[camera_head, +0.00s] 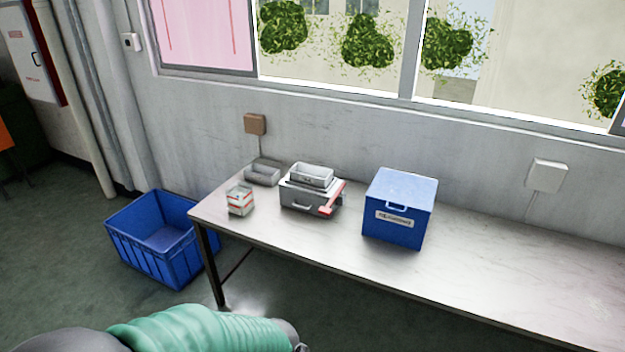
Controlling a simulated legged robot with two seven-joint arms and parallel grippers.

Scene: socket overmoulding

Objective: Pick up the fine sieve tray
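A small grey open tray (262,173) sits at the back left of the metal table. A second light grey open tray (312,174) sits on top of a grey box-like device (300,196) with a red handle (331,199) on its right side. I cannot tell from this view which tray is the fine sieve tray, as no mesh can be made out. My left arm, in a green sleeve, crosses the bottom edge well short of the table. Neither gripper's fingers can be seen.
The metal table (480,265) runs along the wall under the window, its right part bare. A blue lidded box (399,208) stands right of the device. A small white-and-red container (240,201) stands near the left edge. A blue crate (150,255) is on the floor.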

